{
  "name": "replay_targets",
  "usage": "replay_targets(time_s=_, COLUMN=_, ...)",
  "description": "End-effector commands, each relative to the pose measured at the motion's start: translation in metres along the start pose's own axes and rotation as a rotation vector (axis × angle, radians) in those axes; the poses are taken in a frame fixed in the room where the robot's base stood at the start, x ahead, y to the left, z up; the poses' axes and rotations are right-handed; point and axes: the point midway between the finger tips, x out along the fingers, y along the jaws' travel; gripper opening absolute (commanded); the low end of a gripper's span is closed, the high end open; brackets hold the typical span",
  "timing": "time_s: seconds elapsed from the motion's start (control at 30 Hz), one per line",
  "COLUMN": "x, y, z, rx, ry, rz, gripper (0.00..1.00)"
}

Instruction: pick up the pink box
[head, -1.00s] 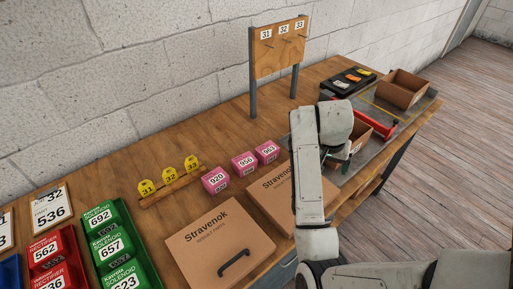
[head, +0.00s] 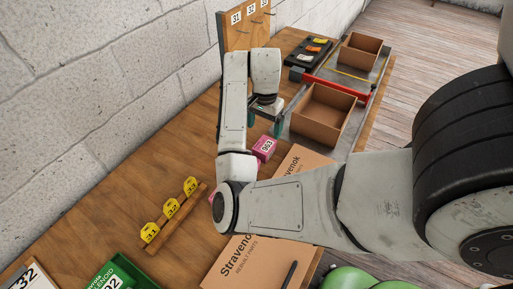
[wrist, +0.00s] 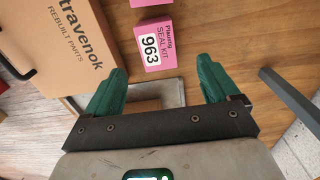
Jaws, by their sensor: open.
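A pink box labelled "963 seal kit" (head: 264,148) stands on the wooden bench, and its label also shows in the wrist view (wrist: 154,45). A second pink box (wrist: 150,3) is cut off at the top edge of the wrist view. In the head view my arm covers most of the pink row. My gripper (head: 265,118) is over the bench, close to the 963 box. In the wrist view its green fingers (wrist: 160,82) are spread and empty. The 963 box lies beyond the fingertips, roughly between their lines and not touching them.
Stravenok cartons (head: 247,262) lie along the bench front. Open cardboard boxes (head: 322,115) and a black tray (head: 310,52) stand at the far end. Yellow numbered tags (head: 172,207) sit on a wooden strip. A hook board (head: 249,25) stands by the wall.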

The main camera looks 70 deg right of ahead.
Motion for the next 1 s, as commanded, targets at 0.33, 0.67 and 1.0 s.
replay_targets(time_s=0.33, x=0.043, y=0.001, z=0.000, rx=-0.001, ry=0.001, rz=0.001, gripper=0.88)
replay_targets(time_s=0.67, x=0.080, y=0.004, z=0.000, rx=-0.004, ry=0.000, rz=0.002, gripper=0.88)
replay_targets(time_s=1.0, x=0.093, y=0.004, z=0.000, rx=-0.002, ry=0.001, rz=0.000, gripper=0.88)
